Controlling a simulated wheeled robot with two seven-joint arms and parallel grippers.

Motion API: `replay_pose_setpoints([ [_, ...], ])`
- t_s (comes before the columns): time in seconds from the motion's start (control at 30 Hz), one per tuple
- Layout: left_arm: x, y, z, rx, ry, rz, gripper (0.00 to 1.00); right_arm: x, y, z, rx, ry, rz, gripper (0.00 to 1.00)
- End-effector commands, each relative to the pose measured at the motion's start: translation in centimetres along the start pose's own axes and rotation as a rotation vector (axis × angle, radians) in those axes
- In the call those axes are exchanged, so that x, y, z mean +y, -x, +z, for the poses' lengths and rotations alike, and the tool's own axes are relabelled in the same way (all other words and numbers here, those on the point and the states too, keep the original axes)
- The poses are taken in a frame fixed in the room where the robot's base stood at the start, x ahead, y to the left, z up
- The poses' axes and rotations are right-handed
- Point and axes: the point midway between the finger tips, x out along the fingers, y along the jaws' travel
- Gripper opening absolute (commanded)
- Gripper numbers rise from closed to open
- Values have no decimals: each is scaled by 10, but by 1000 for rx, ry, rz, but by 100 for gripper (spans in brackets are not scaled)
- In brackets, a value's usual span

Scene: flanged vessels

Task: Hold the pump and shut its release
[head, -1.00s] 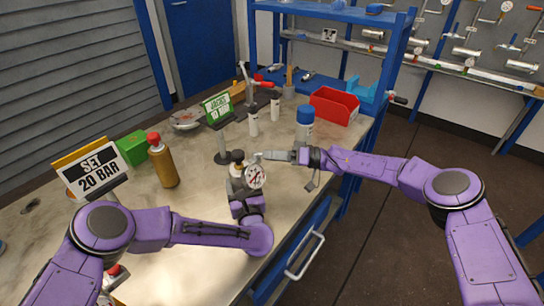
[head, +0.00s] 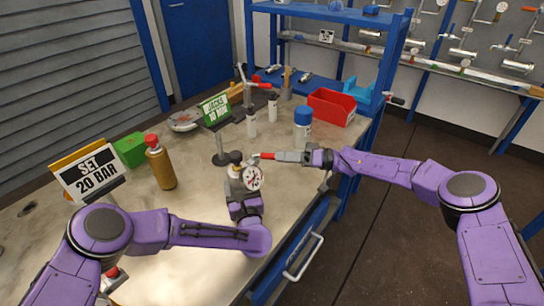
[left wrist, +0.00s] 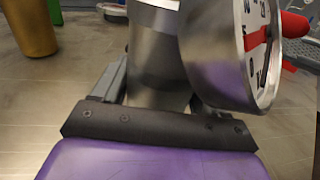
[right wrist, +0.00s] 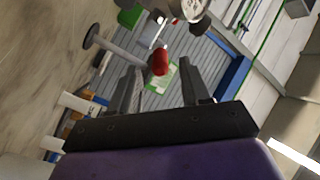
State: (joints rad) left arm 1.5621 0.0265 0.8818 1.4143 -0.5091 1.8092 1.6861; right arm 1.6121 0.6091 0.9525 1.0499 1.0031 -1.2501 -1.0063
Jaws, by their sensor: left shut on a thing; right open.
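The pump (head: 236,172) is a metal cylinder with a dark top and a round white gauge (head: 253,178), standing upright near the table's front. My left gripper (head: 240,192) is shut around its lower body; the left wrist view shows the metal body (left wrist: 153,55) between the fingers and the gauge (left wrist: 262,45) at right. A red-handled lever (head: 265,156), apparently the release, sticks out to the right from the pump's upper part. My right gripper (head: 287,157) is open beside it. In the right wrist view the red end (right wrist: 160,62) lies between the open fingertips; contact is unclear.
A bare stand with a round base (head: 220,159) is just behind the pump. A brown bottle (head: 160,165) and a 20 BAR sign (head: 90,172) are at left. A blue-capped bottle (head: 302,128) and a red bin (head: 332,107) are behind the right gripper.

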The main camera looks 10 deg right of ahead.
Motion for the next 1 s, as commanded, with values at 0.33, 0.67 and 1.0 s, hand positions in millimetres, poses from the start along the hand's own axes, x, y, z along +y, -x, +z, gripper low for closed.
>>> replay_pose_setpoints([
  [0.33,1,0,0,0,0,2,23,0,72,-1,3,0,0,47],
  [0.67,1,-1,0,-1,0,2,23,0,78,0,0,0,-1,44],
  [1.0,0,0,0,0,0,1,23,-135,-17,-96,-61,215,-155,0],
])
